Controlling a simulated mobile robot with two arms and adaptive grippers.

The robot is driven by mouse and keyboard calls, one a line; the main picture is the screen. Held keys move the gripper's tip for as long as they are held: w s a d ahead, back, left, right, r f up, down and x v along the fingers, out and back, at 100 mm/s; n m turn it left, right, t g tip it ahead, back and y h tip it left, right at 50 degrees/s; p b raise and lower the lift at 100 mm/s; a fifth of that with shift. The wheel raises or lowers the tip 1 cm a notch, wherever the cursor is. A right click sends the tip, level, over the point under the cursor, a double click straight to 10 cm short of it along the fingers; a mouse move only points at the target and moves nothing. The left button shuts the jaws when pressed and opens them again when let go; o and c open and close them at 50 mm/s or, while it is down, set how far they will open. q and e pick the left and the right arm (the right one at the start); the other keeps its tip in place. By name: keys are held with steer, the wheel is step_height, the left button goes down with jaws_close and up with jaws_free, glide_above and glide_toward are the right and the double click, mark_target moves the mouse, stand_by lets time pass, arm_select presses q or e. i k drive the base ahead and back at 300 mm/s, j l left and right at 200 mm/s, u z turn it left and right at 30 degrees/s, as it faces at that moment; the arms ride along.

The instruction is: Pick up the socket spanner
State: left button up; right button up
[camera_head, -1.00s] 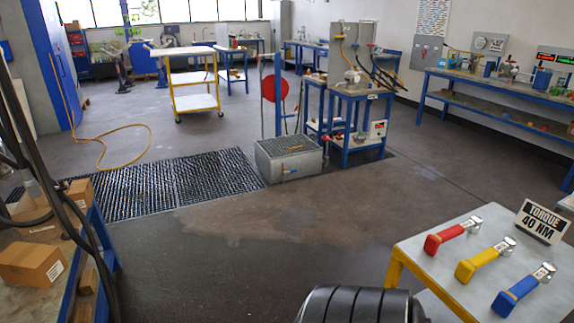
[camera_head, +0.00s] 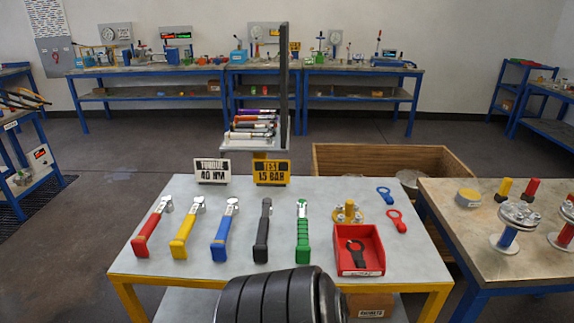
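Several handled tools lie in a row on a grey-topped table (camera_head: 300,188) with a yellow frame. They are a red-handled tool (camera_head: 148,232), a yellow-handled tool (camera_head: 186,230), a blue-handled tool (camera_head: 223,230), a black tool (camera_head: 262,232) and a green-handled tool (camera_head: 302,232). The red, yellow and blue ones have shiny metal heads at the far end. I cannot tell which one is the socket spanner. Neither of my grippers is in view; a black ribbed part at the bottom centre is probably mine.
A red bin (camera_head: 371,267) with a dark ringed piece stands at the table's right. Signs "TORQUE 40 NM" (camera_head: 212,171) and "TEST 15 BAR" (camera_head: 271,172) stand behind the tools. A wooden crate (camera_head: 345,158) is behind; another bench (camera_head: 445,222) with flanged parts adjoins right. Floor left is clear.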

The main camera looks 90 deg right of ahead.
mark_target(260, 249)
steer(key=z, duration=2.2)
steer(key=l+z, duration=0.3)
steer(key=i+j, duration=0.05)
steer(key=j, duration=0.05)
